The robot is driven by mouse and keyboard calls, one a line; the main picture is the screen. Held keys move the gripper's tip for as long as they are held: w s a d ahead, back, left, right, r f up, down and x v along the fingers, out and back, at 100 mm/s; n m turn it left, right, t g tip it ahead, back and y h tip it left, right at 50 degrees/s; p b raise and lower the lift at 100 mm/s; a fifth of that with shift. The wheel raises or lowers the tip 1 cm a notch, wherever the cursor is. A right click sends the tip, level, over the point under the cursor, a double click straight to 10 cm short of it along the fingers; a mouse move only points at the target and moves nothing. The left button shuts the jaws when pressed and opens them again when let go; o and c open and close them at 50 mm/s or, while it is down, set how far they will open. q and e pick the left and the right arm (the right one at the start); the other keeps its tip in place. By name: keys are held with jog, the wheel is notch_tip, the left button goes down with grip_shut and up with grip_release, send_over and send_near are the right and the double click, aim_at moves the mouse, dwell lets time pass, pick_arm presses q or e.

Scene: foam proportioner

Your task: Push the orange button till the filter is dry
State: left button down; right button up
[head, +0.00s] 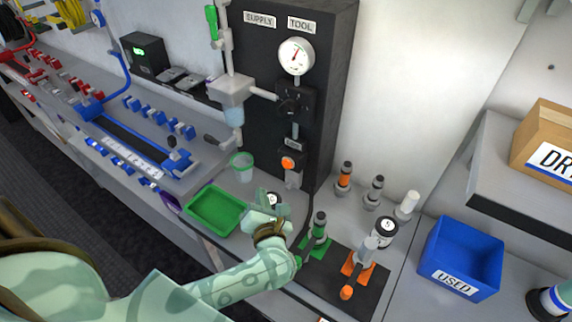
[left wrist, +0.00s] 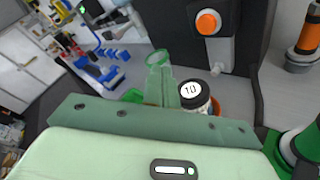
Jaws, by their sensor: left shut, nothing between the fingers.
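The orange button (head: 288,163) sits low on the dark panel, under the gauge. It also shows in the left wrist view (left wrist: 207,22), above a pale fitting with a spout. A clear bowl holding bluish liquid (head: 234,115), which may be the filter, hangs left of the panel. My left gripper (head: 268,202) is shut and empty, below the button and apart from it. Its fingers (left wrist: 161,86) point toward the panel's foot, beside a black-capped bottle marked 10 (left wrist: 192,95). I cannot tell whether they touch it. My right gripper is not in view.
A clear green-rimmed cup (head: 241,167) and a green tray (head: 214,208) stand left of my gripper. Green (head: 319,230) and orange-footed (head: 362,262) fittings stand to the right on a black mat. A blue USED bin (head: 461,258) is farther right.

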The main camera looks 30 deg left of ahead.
aim_at(287, 164)
pick_arm(q)
jog(key=shift+a+f, duration=0.1)
jog(key=shift+f, duration=0.05)
jog(key=w+b, duration=0.1)
jog(key=w, duration=0.1)
jog(key=w+b, duration=0.1)
jog(key=w, duration=0.1)
jog(key=w+b, duration=0.1)
jog(key=w, duration=0.2)
jog(key=shift+d+f, duration=0.15)
jog(key=shift+d, duration=0.15)
jog(key=shift+w+d+b, duration=0.1)
jog(key=shift+w+b, duration=0.3)
jog(key=shift+w, duration=0.45)
jog(key=shift+w, duration=0.15)
dwell(1.3)
jog(key=shift+w, duration=0.25)
